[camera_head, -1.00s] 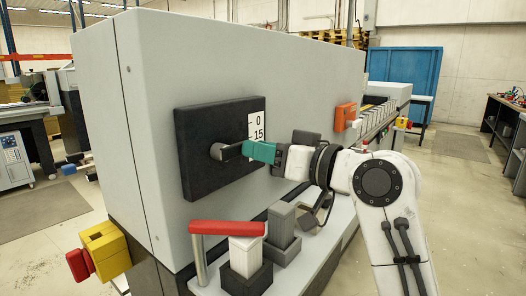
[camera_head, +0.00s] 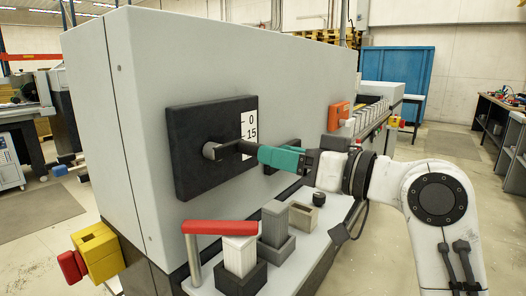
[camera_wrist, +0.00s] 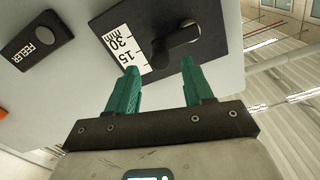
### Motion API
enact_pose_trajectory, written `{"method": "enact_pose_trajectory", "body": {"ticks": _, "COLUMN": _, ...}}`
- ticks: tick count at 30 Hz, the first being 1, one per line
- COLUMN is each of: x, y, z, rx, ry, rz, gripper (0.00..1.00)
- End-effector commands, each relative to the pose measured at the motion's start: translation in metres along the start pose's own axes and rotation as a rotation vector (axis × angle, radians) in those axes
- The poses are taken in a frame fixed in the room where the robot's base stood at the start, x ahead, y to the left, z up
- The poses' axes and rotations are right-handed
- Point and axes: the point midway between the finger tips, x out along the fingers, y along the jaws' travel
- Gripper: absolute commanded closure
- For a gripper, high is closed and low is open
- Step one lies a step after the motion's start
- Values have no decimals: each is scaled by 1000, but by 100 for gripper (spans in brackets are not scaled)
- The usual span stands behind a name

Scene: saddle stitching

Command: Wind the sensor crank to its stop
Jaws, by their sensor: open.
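The sensor crank (camera_head: 226,148) is a dark handle on a round hub, mounted on a black panel (camera_head: 190,182) on the grey machine's side. A white scale card (camera_head: 250,132) beside it reads 0 and 15, and also 30 mm in the wrist view (camera_wrist: 121,45). The crank shows in the wrist view (camera_wrist: 178,38) just beyond my fingertips. My gripper (camera_head: 262,153) has teal fingers, spread apart and empty in the wrist view (camera_wrist: 157,68). The crank lies ahead of the gap, nearer the right finger. I cannot tell whether a fingertip touches it.
A black plate marked FEELER (camera_wrist: 38,40) is on the machine. Below the crank, a ledge carries a red-handled lever (camera_head: 233,227) and several grey blocks (camera_head: 275,222). An orange box (camera_head: 339,112) is on the machine's side. A yellow box with a red knob (camera_head: 98,252) is at lower left.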

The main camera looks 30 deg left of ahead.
Motion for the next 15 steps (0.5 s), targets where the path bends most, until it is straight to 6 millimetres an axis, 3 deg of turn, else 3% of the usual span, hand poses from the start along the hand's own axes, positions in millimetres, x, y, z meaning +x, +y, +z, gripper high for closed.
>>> {"method": "enact_pose_trajectory", "body": {"ticks": 6, "x": -36, "y": 1, "z": 0, "rx": 0, "ry": 1, "rz": 1, "gripper": 49}}
{"method": "enact_pose_trajectory", "body": {"ticks": 15, "x": -51, "y": 0, "z": 0, "rx": 0, "ry": 0, "rz": -1, "gripper": 49}}
